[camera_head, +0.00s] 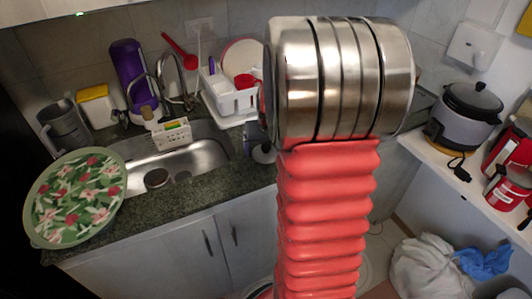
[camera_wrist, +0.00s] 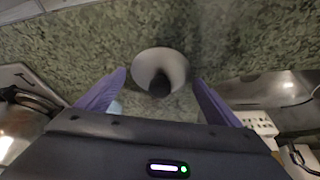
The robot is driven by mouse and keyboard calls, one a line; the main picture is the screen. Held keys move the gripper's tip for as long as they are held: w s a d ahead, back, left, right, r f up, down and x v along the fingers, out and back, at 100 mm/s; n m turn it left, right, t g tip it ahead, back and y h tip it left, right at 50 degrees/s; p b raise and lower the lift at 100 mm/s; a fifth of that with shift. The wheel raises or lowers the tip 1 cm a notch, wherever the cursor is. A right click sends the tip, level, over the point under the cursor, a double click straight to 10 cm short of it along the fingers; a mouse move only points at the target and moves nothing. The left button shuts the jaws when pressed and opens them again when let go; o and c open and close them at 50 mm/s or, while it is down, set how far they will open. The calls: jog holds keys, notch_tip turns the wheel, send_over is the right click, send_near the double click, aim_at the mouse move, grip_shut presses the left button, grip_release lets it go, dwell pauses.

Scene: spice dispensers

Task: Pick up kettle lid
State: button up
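The kettle lid appears to be the round pale disc (camera_wrist: 147,64) with a dark knob on the speckled stone counter, in the upper middle of the wrist view. My gripper (camera_wrist: 158,79) has two purple fingers spread apart, one on each side of the lid. The fingers look clear of it; whether either touches it I cannot tell. In the head view my silver and red arm hides most of this area.
A steel sink (camera_head: 190,160) lies left of the arm, with a white dish rack (camera_head: 232,101) behind it. A green floral round tray (camera_head: 75,195) is on the counter's left end. A rice cooker (camera_head: 463,117) stands on the right shelf. Bare counter (camera_wrist: 60,45) surrounds the disc.

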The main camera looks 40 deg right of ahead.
aim_at(266, 145)
jog(key=c, duration=1)
notch_tip(266, 145, up, 10)
jog(key=shift+r, duration=0.1)
dwell(0.6)
jog(key=w+d+r+n+y, duration=0.2)
jog(key=w+d+r+n, duration=0.3)
jog(key=w+r, duration=0.3)
notch_tip(266, 145, up, 2)
jog(key=shift+d+r+n+t, duration=0.2)
jog(key=shift+d+n+t, duration=0.15)
jog(key=shift+n, duration=0.15)
jog(key=shift+w+a, duration=0.1)
jog(key=shift+w, duration=0.05)
